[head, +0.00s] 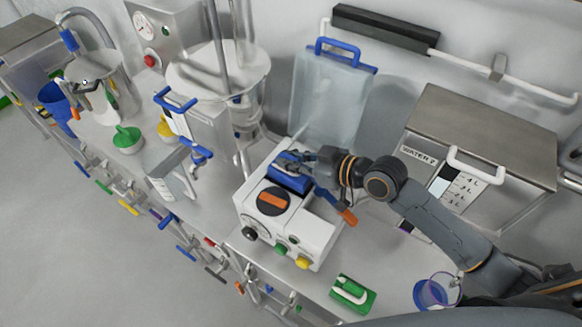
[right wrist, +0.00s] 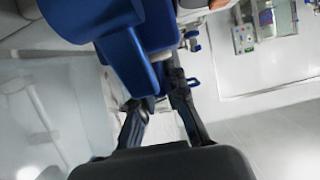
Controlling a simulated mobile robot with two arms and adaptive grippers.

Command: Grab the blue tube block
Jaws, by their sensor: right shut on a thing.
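The blue tube block (head: 287,180) sits at the top of the white machine (head: 318,232), behind its black dial with the orange bar. My right gripper (head: 308,166) reaches in from the right and is shut on the block; its fingers partly hide it. In the right wrist view the blue block (right wrist: 125,55) fills the upper left, and its lower end lies at the fingers of the gripper (right wrist: 160,105). I cannot tell whether the block still touches the machine. My left gripper is not in view.
A steel water box (head: 490,130) stands at the right. A green-and-white item (head: 352,294) and a clear cup with a purple rim (head: 440,288) are near the front edge. A clear panel with a blue handle (head: 333,95) leans behind. Steel vessels stand at the left.

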